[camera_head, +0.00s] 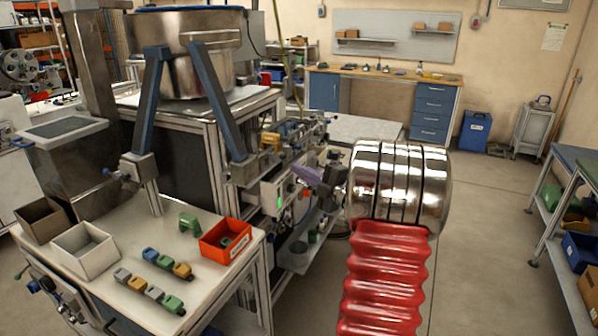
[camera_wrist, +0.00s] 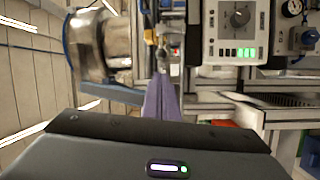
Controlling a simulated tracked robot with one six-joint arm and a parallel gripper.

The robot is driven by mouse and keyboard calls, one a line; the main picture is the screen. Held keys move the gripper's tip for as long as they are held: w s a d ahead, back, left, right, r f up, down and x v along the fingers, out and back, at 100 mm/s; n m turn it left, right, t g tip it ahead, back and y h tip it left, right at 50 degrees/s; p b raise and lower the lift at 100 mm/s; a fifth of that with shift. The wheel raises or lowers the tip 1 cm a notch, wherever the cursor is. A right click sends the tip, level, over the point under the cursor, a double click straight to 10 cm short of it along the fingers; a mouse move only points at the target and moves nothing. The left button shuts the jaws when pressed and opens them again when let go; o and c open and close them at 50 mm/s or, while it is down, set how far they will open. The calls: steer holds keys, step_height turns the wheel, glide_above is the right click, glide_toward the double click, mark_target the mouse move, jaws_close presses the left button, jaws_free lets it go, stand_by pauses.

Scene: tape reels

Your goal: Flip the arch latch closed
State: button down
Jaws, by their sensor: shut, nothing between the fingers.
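My gripper (camera_head: 306,175) has purple fingers pressed together and empty, in front of the machine's small parts track. Its fingers also show in the wrist view (camera_wrist: 162,98). A small green arch-shaped piece (camera_head: 189,221) stands on the white table, apart from my gripper. I cannot tell which of these is the arch latch, nor its state. The fingers touch nothing that I can see.
A grey control box (camera_head: 278,190) with a green light is left of my gripper; its dial panel (camera_wrist: 235,32) fills the wrist view's upper right. The white table (camera_head: 200,283) holds an orange bin (camera_head: 226,241), open boxes and several coloured pieces.

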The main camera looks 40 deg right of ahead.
mark_target(285, 152)
steer(key=w, duration=0.8)
steer(key=shift+r, duration=0.3)
steer(key=shift+w+a, duration=0.1)
steer(key=shift+y, duration=0.3)
